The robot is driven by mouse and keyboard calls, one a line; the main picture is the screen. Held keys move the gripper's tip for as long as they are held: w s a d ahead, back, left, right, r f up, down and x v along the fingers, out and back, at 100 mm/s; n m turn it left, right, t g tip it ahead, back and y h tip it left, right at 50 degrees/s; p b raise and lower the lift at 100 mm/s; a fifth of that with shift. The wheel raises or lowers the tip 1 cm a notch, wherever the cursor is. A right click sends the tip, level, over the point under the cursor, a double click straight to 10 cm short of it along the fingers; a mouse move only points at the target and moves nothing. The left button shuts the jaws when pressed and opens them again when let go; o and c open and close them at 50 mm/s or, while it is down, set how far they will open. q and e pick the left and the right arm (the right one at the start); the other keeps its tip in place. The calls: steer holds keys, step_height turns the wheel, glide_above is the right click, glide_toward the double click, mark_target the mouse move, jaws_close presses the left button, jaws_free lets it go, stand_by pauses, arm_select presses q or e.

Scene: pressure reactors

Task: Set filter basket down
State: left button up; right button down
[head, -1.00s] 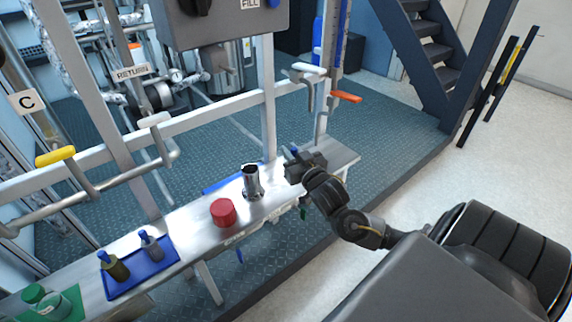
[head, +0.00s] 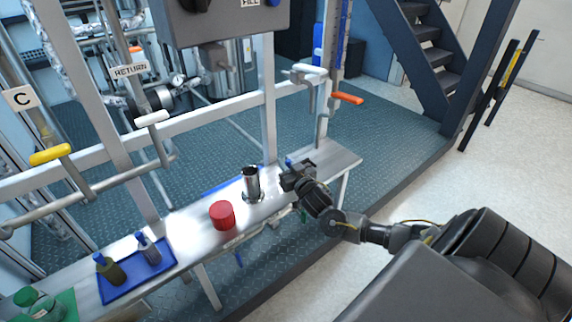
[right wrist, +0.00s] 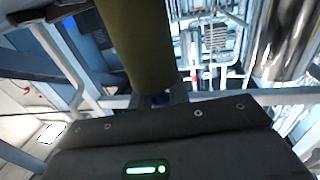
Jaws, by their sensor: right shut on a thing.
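In the right wrist view, an olive cylinder, apparently the filter basket (right wrist: 137,42), extends away from my right gripper (right wrist: 160,98), which is shut on its blue end. In the head view my right gripper (head: 290,175) is over the bench, just right of an upright open metal tube (head: 251,182). A little blue shows at the jaws there; the olive body is hidden. A blue tray (head: 135,283) at the left holds an olive piece (head: 110,270) and a grey piece (head: 149,250), both blue-topped. My left gripper is out of view.
A red cap-like cylinder (head: 222,215) stands left of the tube on the narrow bench (head: 335,158). A green mat (head: 62,305) with a green-capped bottle (head: 38,297) is at the far left. Valve handles and rails rise behind. The bench's right end is clear.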

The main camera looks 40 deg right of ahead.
steer(key=shift+f, duration=0.1)
steer(key=c, duration=1.4)
jaws_free()
steer(key=shift+o, duration=0.4)
